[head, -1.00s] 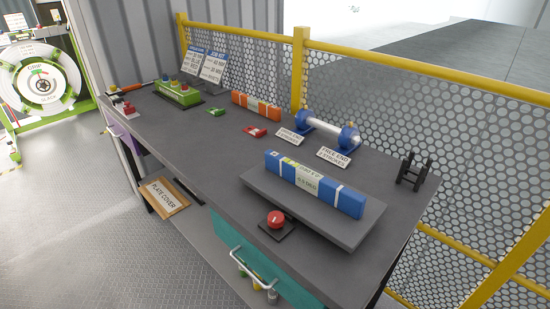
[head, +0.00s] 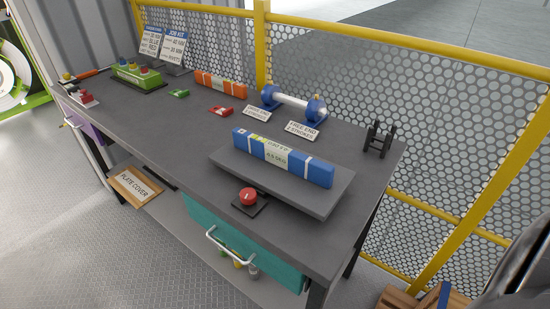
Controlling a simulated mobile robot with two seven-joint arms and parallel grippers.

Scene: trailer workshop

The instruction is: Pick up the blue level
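The blue level (head: 315,171) is a long bar with white bands and a pale label in its middle. It lies on a raised dark grey slab (head: 312,198) at the near right part of the workbench. Nothing is touching it from above. Neither of my grippers shows in the head view. A dark, shiny curved shape at the lower right edge may be part of my own body, but I cannot tell.
A red push button (head: 248,197) sits just in front of the slab. Behind are a blue-ended roller (head: 293,104), a black stand (head: 378,139) and an orange level (head: 220,84). A yellow-framed mesh fence (head: 400,85) runs behind the workbench (head: 165,120). A teal drawer (head: 245,245) is below.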

